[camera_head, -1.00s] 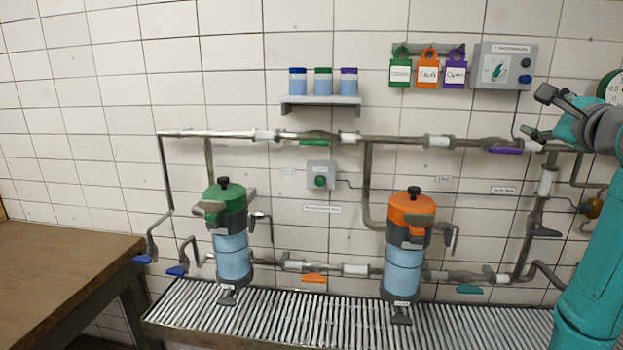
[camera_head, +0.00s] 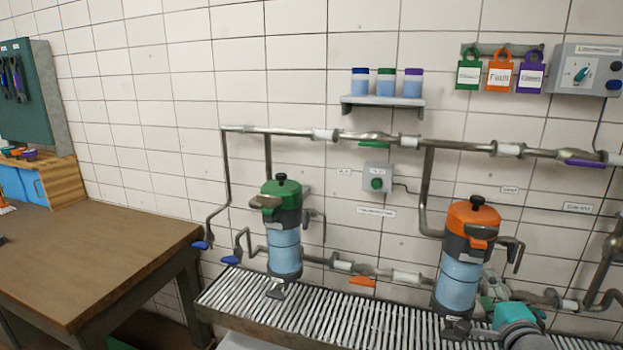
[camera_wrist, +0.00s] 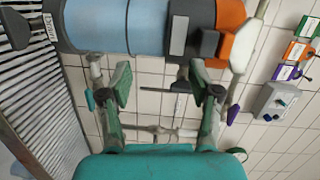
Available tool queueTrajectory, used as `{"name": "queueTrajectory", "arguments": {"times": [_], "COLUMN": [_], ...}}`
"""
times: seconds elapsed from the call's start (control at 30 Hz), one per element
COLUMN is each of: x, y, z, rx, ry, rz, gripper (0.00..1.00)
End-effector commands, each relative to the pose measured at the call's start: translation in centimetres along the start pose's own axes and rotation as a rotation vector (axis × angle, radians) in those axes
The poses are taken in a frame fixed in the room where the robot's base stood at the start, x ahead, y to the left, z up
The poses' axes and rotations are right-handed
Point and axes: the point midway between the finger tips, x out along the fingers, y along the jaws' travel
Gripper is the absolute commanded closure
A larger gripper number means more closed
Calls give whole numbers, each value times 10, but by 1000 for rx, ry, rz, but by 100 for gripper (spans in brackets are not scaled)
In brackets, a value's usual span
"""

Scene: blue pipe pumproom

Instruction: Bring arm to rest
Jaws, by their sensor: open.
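My teal gripper (camera_head: 493,288) is low at the right in the head view, just right of the orange-topped filter housing (camera_head: 461,275). In the wrist view my gripper (camera_wrist: 160,88) is open, its two fingers wide apart with only wall tiles and thin pipework behind the gap. The orange-topped housing (camera_wrist: 100,25) runs across the top of that view, close to the fingers. I cannot tell whether a finger touches it. The gripper holds nothing.
A slatted drain grate (camera_head: 350,320) runs below the pipes. A green-topped housing (camera_head: 284,240) stands left of the orange one. A wooden table (camera_head: 90,255) is at the left. A shelf (camera_head: 383,101) with jars and a control box (camera_head: 585,70) are on the wall above.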

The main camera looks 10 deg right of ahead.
Motion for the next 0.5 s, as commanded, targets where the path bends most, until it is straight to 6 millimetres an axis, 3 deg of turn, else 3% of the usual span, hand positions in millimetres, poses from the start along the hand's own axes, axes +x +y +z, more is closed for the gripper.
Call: {"name": "queueTrajectory", "arguments": {"times": [0.1, 0.27, 0.5], "x": [-18, -48, -104], "y": [42, 87, 146], "z": [29, 62, 105], "rx": [-81, -205, -402], "ry": [-22, -47, -91], "rz": [20, 32, 45], "gripper": [38, 38, 38]}}
